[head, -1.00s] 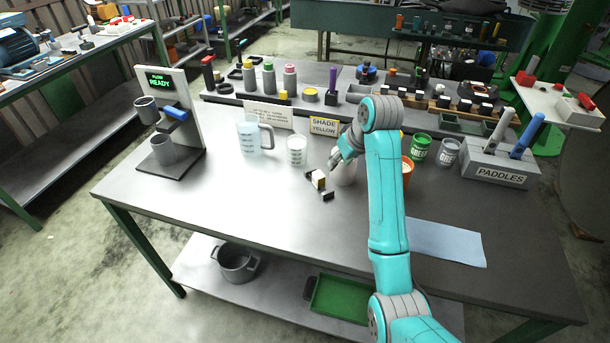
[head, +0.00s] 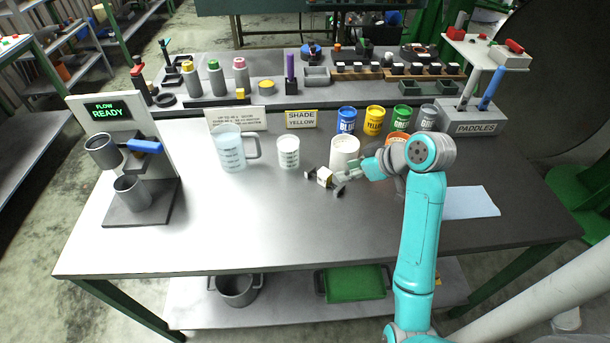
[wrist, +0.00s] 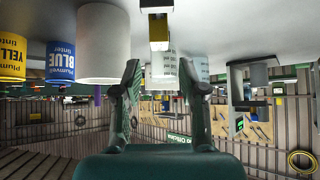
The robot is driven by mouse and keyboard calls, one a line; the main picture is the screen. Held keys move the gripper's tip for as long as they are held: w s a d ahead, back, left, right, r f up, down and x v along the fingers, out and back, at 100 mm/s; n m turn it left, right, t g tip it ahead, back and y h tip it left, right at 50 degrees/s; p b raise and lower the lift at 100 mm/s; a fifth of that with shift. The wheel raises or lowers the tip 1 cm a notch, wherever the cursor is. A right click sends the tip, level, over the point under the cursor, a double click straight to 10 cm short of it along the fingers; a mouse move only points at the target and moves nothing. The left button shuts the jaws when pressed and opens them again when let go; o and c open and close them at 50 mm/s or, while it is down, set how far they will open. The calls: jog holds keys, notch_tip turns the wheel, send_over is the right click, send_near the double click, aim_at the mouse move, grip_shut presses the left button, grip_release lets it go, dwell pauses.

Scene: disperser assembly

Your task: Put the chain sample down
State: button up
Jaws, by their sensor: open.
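My gripper (head: 350,177) is low over the table, just right of the sample, and points left. In the wrist view both fingers of my gripper (wrist: 160,78) are spread with nothing between them.
A white tub (head: 345,152) stands close behind my gripper. A white measuring cup (head: 288,153) and a clear jug (head: 229,155) stand further left. Tinter cans, including a blue one (head: 347,121), line the back. The front of the table is clear.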

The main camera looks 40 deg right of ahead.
aim_at(329, 174)
jog(key=x, duration=0.5)
jog(key=shift+w+a+f, duration=0.15)
jog(key=shift+d+x, duration=0.1)
jog(key=shift+x, duration=1.2)
jog(key=shift+d+x, duration=0.15)
jog(key=shift+x, duration=1.2)
jog(key=shift+w, duration=0.1)
grip_shut()
